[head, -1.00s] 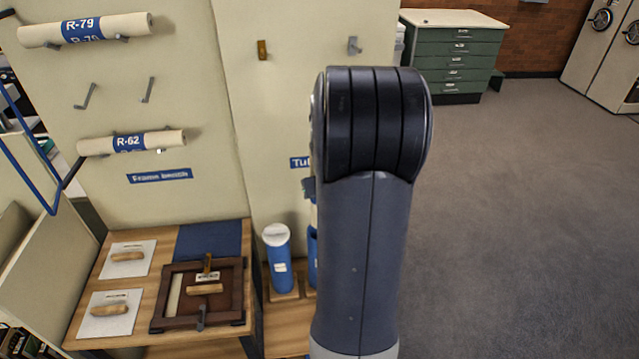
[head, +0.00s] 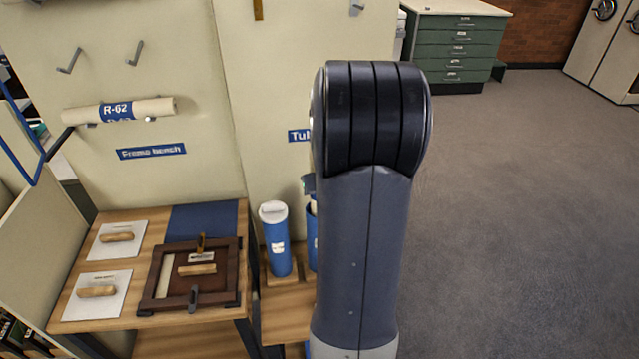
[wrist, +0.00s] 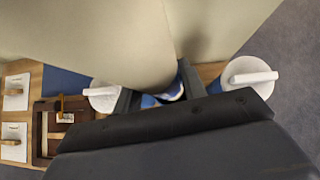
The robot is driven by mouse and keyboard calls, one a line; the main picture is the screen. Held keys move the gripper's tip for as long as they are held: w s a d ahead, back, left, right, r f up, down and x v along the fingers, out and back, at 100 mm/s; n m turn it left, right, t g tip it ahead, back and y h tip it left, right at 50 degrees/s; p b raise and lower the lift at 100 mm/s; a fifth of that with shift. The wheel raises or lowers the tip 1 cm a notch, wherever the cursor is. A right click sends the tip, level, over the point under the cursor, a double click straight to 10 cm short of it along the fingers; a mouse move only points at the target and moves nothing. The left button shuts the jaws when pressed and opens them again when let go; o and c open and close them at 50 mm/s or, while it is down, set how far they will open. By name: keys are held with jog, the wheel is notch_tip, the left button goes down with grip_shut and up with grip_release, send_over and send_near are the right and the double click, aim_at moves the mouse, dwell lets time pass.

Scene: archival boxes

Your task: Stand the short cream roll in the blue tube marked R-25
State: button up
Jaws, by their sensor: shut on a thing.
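My gripper (wrist: 158,88) is shut on a cream roll (wrist: 125,45), which fills the upper middle of the wrist view between the dark fingers. In the head view my own arm hides the gripper and most of the roll. A blue tube (wrist: 172,94) shows just beyond the roll's near end, partly covered by it and a finger; I cannot tell whether they touch. In the head view a blue tube (head: 312,238) is mostly hidden behind my arm. No R-25 mark is readable on any tube.
A white-lidded blue tube (head: 276,242) stands left of my arm. Another white-topped tube (wrist: 248,76) stands right in the wrist view. The frame bench (head: 90,318) holds a brown frame (head: 158,290). Roll R-62 (head: 152,108) rests on wall hooks. Open floor (head: 510,220) lies right.

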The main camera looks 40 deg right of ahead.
jog(key=shift+f+b, duration=3.55)
jog(key=shift+f, duration=0.4)
jog(key=f+b, duration=0.1)
jog(key=s+f+b, duration=0.1)
jog(key=f+b, duration=0.1)
jog(key=a+f+b, duration=0.1)
jog(key=shift+s+f+b, duration=0.2)
jog(key=shift+s+b, duration=0.05)
jog(key=shift+b, duration=0.15)
jog(key=shift+a, duration=0.1)
jog(key=o, duration=0.8)
jog(key=shift+o, duration=0.8)
jog(key=shift+s+r, duration=0.1)
jog(key=shift+r, duration=0.45)
jog(key=shift+o, duration=0.8)
jog(key=s+a+r+t+p, duration=0.1)
jog(key=s+r+p, duration=0.3)
jog(key=r, duration=0.6)
jog(key=shift+s+a+r+p, duration=0.2)
jog(key=shift+s+a+p, duration=0.2)
jog(key=shift+s+a, duration=0.45)
jog(key=shift+s+d, duration=0.2)
jog(key=shift+w+f, duration=0.1)
